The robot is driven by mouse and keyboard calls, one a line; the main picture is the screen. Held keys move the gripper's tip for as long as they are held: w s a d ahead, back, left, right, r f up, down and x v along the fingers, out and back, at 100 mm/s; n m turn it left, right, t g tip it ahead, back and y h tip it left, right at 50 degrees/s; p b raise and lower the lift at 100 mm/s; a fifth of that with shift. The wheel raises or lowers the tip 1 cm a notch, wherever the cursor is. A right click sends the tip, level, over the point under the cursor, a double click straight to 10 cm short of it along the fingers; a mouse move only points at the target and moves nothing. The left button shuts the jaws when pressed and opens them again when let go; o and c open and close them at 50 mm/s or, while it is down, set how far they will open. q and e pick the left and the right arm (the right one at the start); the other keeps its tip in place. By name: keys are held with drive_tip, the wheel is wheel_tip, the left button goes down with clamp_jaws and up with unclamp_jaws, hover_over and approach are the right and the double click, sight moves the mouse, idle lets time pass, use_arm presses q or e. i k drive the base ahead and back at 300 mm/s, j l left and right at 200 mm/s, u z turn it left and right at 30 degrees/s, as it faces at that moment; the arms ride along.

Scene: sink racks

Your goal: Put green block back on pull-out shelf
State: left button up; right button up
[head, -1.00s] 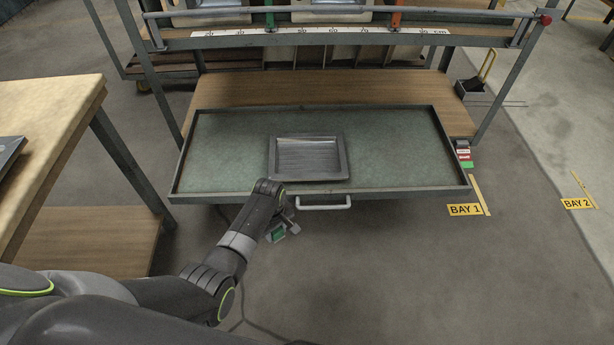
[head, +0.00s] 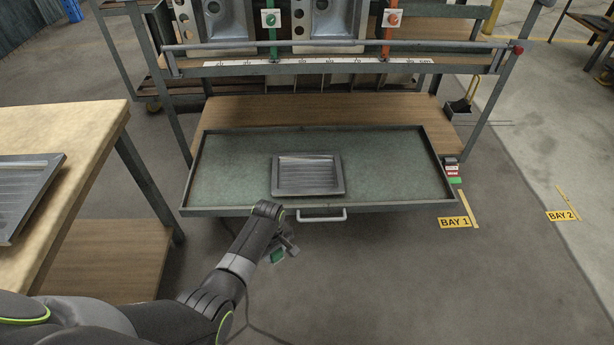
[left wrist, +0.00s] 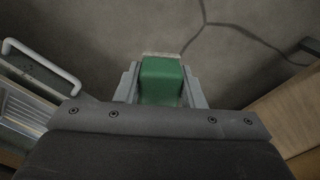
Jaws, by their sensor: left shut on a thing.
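The green block (left wrist: 161,80) sits between the fingers of my left gripper (left wrist: 160,95) in the left wrist view, and the gripper is shut on it. In the head view my left gripper (head: 283,250) hangs in front of the shelf's front edge, and a small part of the green block (head: 277,257) shows below the wrist. The pull-out shelf (head: 230,170) is a grey-green tray with a low rim, extended toward me. A white handle (head: 322,216) is on its front. My right gripper is not in view.
A grey metal tray (head: 308,188) lies on the shelf near its front middle. A wooden table (head: 90,125) with a ribbed metal drainer (head: 30,190) stands at the left. The shelf surface is bare to the left and right of the tray.

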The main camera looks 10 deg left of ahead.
sight(381, 183)
drive_tip(key=i+z, duration=0.3)
drive_tip(key=i, duration=0.6)
drive_tip(key=i+j+z, duration=0.1)
drive_tip(key=i+z, duration=0.25)
drive_tip(key=i, duration=0.5)
